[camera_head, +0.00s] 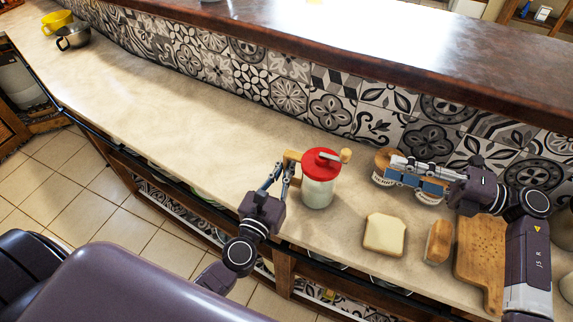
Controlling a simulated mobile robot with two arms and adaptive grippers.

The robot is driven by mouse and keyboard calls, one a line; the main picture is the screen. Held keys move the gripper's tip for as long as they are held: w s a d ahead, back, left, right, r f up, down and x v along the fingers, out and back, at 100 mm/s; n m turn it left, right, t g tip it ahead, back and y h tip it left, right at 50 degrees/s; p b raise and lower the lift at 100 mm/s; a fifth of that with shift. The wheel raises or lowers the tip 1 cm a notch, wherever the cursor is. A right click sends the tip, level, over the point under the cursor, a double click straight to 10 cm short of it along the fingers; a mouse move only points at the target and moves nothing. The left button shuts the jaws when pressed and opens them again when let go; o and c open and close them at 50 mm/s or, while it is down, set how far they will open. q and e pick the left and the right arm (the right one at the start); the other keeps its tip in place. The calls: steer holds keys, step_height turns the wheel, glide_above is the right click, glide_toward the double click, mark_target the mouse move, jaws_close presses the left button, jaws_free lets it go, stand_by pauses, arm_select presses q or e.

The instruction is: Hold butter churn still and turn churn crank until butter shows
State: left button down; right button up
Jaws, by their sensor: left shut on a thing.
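The butter churn (319,190) is a glass jar with pale contents and a red lid. It stands upright on the counter. A metal crank (331,155) with a wooden knob (346,156) sits on its lid, the knob pointing right. A wooden handle (292,156) sticks out on the churn's left side. My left gripper (285,172) is shut on that handle. My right gripper (391,169) is to the right of the churn, apart from the crank, with its fingers pointing left. Its fingers overlap in this view, so its opening is unclear. No butter can be made out in the jar.
Labelled jars (383,158) stand behind my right gripper, partly hidden. A bread slice (384,234), a small loaf (438,241) and a cutting board (480,262) lie at the front right. A tiled wall (290,95) rises behind.

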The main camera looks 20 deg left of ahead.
steer(key=shift+o, duration=1.2)
steer(key=shift+a, duration=0.1)
steer(key=shift+o, duration=0.7)
steer(key=a+r+n+g+h, duration=0.2)
steer(key=a+r+n+g, duration=0.1)
steer(key=a+r+n, duration=0.2)
steer(key=a+n, duration=0.2)
steer(key=n, duration=0.1)
steer(key=shift+s+r, duration=0.3)
steer(key=shift+r, duration=0.1)
step_height(320, 180, up, 5)
steer(key=n+t+h, duration=0.5)
steer(key=n+h, duration=1.1)
steer(key=n, duration=1)
glide_above(346, 153)
steer(key=shift+w+r, duration=0.1)
steer(key=shift+f, duration=5.2)
